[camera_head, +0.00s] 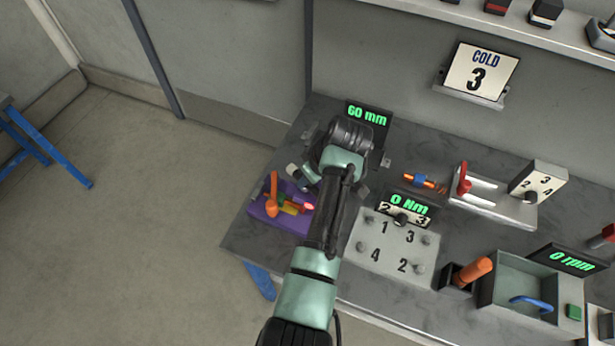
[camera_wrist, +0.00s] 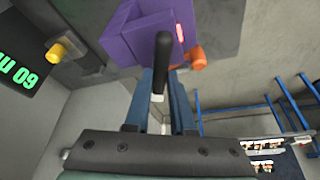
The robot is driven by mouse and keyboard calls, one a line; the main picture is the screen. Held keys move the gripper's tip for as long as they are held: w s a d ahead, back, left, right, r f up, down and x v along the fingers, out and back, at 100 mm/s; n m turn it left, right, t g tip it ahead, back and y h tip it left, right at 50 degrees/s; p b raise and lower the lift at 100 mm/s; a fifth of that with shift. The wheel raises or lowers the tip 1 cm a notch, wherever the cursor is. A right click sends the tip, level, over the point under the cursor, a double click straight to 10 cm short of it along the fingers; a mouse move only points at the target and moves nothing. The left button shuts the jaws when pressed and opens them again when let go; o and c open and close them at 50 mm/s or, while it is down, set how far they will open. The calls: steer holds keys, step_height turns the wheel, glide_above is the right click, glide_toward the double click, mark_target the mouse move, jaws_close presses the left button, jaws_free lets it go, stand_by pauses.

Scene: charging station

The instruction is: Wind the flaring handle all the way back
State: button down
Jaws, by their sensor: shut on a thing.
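A purple flaring tool (camera_head: 262,209) sits at the left end of the grey bench, with an orange lever (camera_head: 272,196) and a glowing red piece (camera_head: 308,207). In the wrist view its purple body (camera_wrist: 127,38) is at the top, with the red glow and orange part on its right. A black handle (camera_wrist: 163,48) stands out from it toward my gripper (camera_wrist: 163,78). My two fingers are closed around the handle, one on each side.
A display (camera_head: 367,117) behind my wrist reads 60 mm. To the right are a numbered panel (camera_head: 388,263) below a 0 Nm display, a red-handled fixture (camera_head: 463,180) and a grey bin (camera_head: 500,295).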

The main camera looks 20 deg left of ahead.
steer(key=shift+w+r, duration=0.1)
stand_by(0.4)
steer(key=c, duration=0.8)
jaws_free()
steer(key=shift+o, duration=0.2)
steer(key=b+v, duration=0.1)
steer(key=v, duration=1.2)
steer(key=shift+b, duration=0.4)
